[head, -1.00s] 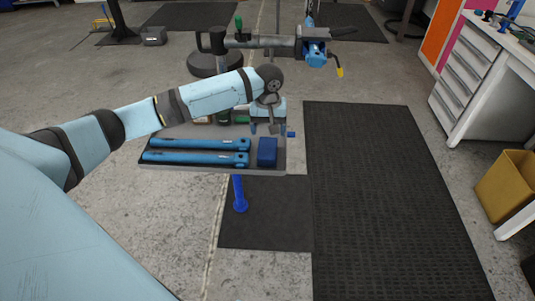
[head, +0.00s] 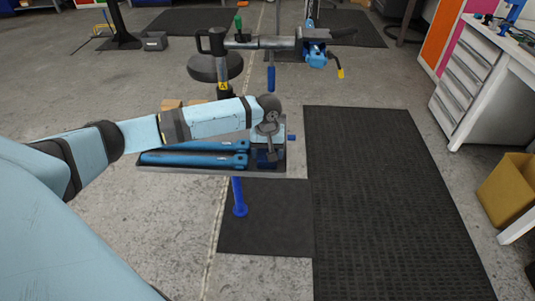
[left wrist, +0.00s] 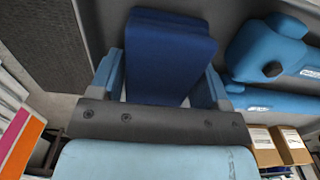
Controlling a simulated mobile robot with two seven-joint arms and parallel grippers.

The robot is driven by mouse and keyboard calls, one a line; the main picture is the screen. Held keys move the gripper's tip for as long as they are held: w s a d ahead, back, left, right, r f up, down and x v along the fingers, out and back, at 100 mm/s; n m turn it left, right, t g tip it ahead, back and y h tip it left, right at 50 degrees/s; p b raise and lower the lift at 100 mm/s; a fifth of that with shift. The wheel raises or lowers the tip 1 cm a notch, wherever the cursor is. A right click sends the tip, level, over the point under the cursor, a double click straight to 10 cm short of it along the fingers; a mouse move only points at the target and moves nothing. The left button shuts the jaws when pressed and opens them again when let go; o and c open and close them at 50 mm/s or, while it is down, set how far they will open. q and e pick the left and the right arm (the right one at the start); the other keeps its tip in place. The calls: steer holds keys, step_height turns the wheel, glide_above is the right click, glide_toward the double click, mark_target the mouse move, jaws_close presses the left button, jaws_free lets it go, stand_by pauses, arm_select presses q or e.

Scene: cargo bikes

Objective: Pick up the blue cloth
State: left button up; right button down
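The blue cloth (left wrist: 168,50) is a folded dark blue block lying on the grey tray (head: 215,172). In the left wrist view it lies ahead of and between my left gripper's two fingers (left wrist: 160,82). In the head view my left gripper (head: 267,153) points down over the right part of the tray, and it hides most of the cloth. The fingers are spread wide, one to each side of the cloth. I cannot tell whether they touch it. My right gripper is in neither view.
Two long blue tools (head: 195,158) lie left of the cloth on the tray. A bike repair stand clamp (head: 310,45) stands behind it, with a hanging blue-handled tool (head: 271,77). Small cardboard boxes (left wrist: 275,145) show in the wrist view. A black mat (head: 385,190) lies at right.

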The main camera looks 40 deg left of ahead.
arm_select(q)
steer(key=c, duration=0.5)
steer(key=shift+o, duration=0.2)
steer(key=shift+r, duration=0.1)
step_height(320, 180, up, 20)
steer(key=p, duration=0.4)
